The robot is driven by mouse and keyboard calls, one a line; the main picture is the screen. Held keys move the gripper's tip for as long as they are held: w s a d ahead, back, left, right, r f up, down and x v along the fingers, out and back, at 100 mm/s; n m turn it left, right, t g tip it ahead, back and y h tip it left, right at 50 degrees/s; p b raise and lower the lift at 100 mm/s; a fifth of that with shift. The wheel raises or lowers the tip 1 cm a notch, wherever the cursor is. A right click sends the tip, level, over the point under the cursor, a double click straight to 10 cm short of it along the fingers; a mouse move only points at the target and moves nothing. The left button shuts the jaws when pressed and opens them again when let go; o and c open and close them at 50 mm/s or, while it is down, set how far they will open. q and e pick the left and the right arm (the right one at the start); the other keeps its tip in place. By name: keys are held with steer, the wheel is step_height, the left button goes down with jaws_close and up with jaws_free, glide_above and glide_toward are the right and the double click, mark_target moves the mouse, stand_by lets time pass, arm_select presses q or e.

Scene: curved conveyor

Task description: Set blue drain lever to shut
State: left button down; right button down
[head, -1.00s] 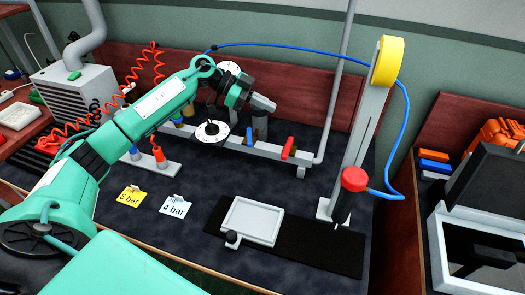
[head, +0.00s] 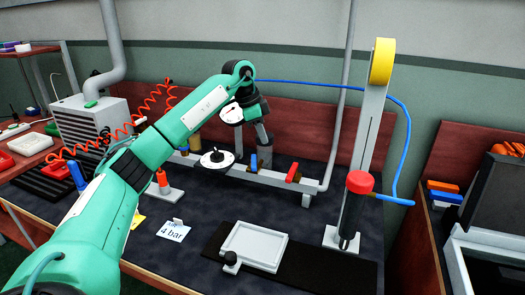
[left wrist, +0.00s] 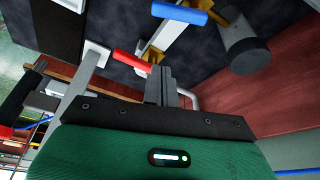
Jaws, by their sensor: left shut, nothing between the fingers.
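The blue drain lever (head: 253,162) sits on the grey pipe at the back of the bench. It also shows at the top of the left wrist view (left wrist: 180,13), beside a brass-coloured fitting. My left gripper (head: 264,136) points down above and behind the pipe, close to the blue lever in the picture. Its fingers (left wrist: 158,86) are shut and empty. In the left wrist view the blue lever lies beyond the fingertips, apart from them. The red lever (head: 293,172) is farther right on the same pipe and shows left of the fingers (left wrist: 131,61). My right gripper is out of view.
A dark-faced cylinder (left wrist: 248,58) is right of the fingers. A tall post with a yellow top (head: 382,62) stands at right. A grey tray (head: 254,246) and a 4 bar card (head: 173,231) lie in front.

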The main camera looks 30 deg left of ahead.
mark_target(254, 163)
arm_select(q)
step_height(254, 163, down, 8)
steer(key=shift+s+a+f+b, duration=0.25)
steer(key=shift+a+b, duration=0.15)
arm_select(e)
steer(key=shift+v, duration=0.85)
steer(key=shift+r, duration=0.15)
